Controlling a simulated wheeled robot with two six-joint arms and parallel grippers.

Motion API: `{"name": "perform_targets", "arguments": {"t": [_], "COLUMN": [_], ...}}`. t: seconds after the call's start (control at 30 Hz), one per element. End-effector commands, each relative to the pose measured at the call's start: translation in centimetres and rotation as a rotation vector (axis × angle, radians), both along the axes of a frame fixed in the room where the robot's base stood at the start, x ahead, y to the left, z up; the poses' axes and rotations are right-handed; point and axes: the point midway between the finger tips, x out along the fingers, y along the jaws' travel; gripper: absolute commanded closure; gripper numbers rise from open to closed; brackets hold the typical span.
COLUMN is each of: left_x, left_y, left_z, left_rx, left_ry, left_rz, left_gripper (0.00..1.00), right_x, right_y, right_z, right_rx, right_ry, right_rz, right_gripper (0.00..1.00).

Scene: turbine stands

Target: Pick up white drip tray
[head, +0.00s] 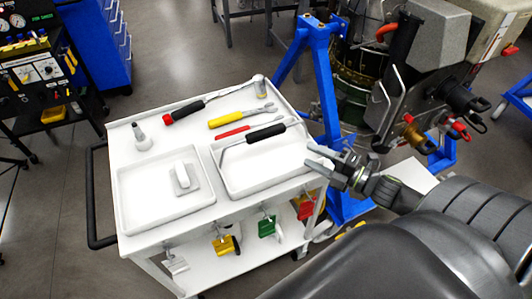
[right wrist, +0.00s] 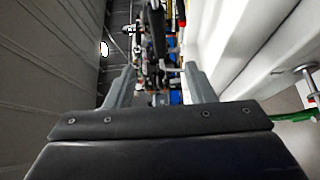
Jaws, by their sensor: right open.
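Two shallow white trays lie side by side on the white cart top. The left tray (head: 133,200) holds a small white block with a raised handle (head: 183,178). The right tray (head: 277,170) has a black-handled tool (head: 266,132) across its far side. I cannot tell which one is the drip tray. My right gripper (head: 322,161) is open and empty, just off the right tray's right end. In the right wrist view its two fingers (right wrist: 160,82) are apart, with white cart or tray surfaces to the right. My left gripper is not in view.
A red-ended tool (head: 190,110), yellow-handled tool (head: 228,120), red-handled tool (head: 234,132) and grey fitting (head: 142,140) lie on the cart (head: 122,150). A blue stand (head: 325,90) rises behind the cart's right side. Coloured tags, one green (head: 267,226), hang below its front edge.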

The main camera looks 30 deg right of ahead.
Motion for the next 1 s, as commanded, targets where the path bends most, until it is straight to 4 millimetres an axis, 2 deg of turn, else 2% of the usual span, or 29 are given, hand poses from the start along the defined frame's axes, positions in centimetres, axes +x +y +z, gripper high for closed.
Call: {"name": "perform_targets", "arguments": {"t": [0.23,0.5,1.0], "left_x": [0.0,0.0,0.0], "left_y": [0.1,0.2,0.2], "left_z": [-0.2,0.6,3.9], "left_rx": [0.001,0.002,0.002], "left_ry": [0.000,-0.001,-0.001], "left_rz": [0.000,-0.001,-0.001], "left_gripper": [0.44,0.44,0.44], "right_x": [2.2,4.6,10.7], "right_y": [0.9,2.0,4.5], "right_z": [0.1,0.2,0.3], "right_rx": [0.000,0.002,0.002], "right_ry": [-0.007,-0.004,-0.002], "right_rz": [0.002,0.001,0.000], "right_gripper": [0.51,0.51,0.51]}}
